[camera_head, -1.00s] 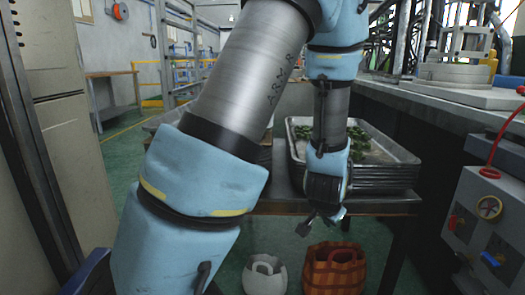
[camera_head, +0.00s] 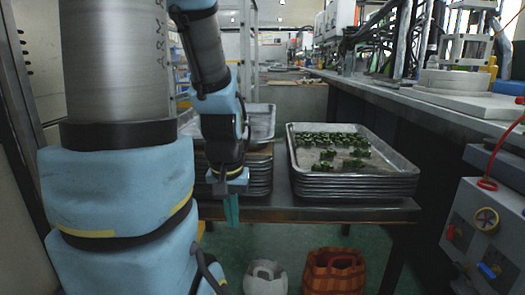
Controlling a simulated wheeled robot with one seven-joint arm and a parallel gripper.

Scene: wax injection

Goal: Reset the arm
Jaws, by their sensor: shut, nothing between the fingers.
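My arm, grey and light blue, fills the left of the view. My gripper (camera_head: 231,210) hangs pointing down in front of the left stack of trays (camera_head: 262,181), by the table's front edge. Its fingers look together, with nothing held. Part of the left stack is hidden behind my arm.
A right stack of metal trays (camera_head: 355,188) stands on the table (camera_head: 320,213), with several dark green pieces (camera_head: 331,140) in its top tray. A white basket (camera_head: 265,278) and an orange-brown basket (camera_head: 333,272) sit on the floor. A control box (camera_head: 485,225) and long bench (camera_head: 420,108) border the right.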

